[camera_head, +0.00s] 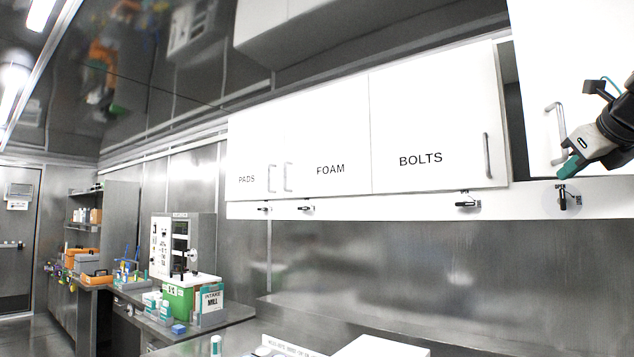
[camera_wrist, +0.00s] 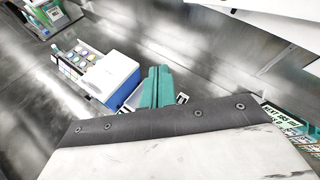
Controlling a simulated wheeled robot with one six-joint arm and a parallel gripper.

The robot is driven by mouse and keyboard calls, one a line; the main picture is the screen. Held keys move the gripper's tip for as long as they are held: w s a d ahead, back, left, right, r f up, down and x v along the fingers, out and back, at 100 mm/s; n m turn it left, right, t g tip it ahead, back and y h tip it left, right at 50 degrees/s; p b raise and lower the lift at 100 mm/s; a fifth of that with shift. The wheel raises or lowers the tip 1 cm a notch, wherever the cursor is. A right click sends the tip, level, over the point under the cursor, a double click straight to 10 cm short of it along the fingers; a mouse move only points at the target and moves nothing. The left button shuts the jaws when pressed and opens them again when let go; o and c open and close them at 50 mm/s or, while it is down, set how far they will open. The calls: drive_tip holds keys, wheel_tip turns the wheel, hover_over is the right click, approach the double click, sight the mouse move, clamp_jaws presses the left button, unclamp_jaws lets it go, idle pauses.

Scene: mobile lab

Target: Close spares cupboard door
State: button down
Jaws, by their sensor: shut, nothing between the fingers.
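A white cupboard door (camera_head: 540,80) with a vertical bar handle (camera_head: 556,132) stands at the upper right of the head view, right of the BOLTS door. A dark gap (camera_head: 513,110) shows between the two, so this door appears to stand open. No label shows on it, so I cannot confirm it is the spares door. My gripper (camera_head: 569,167) is just right of and below the handle in the picture; I cannot tell whether it touches the door. Its green fingers are together and empty, as the wrist view (camera_wrist: 157,86) also shows.
The PADS, FOAM and BOLTS doors (camera_head: 420,120) look shut in a row to the left. Black latches (camera_head: 467,204) sit on the white rail below. Beneath are a bench with a white box (camera_wrist: 110,75) and several small containers. The wall space under the cupboards is clear.

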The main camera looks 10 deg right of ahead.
sight(545, 174)
drive_tip(key=s+d+r+m+h, duration=0.2)
drive_tip(key=d+r+m, duration=0.2)
drive_tip(key=d+r, duration=0.1)
drive_tip(key=shift+t, duration=0.5)
drive_tip(key=x, duration=1.2)
drive_tip(key=shift+w+a+r, duration=0.15)
drive_tip(key=shift+w, duration=0.7)
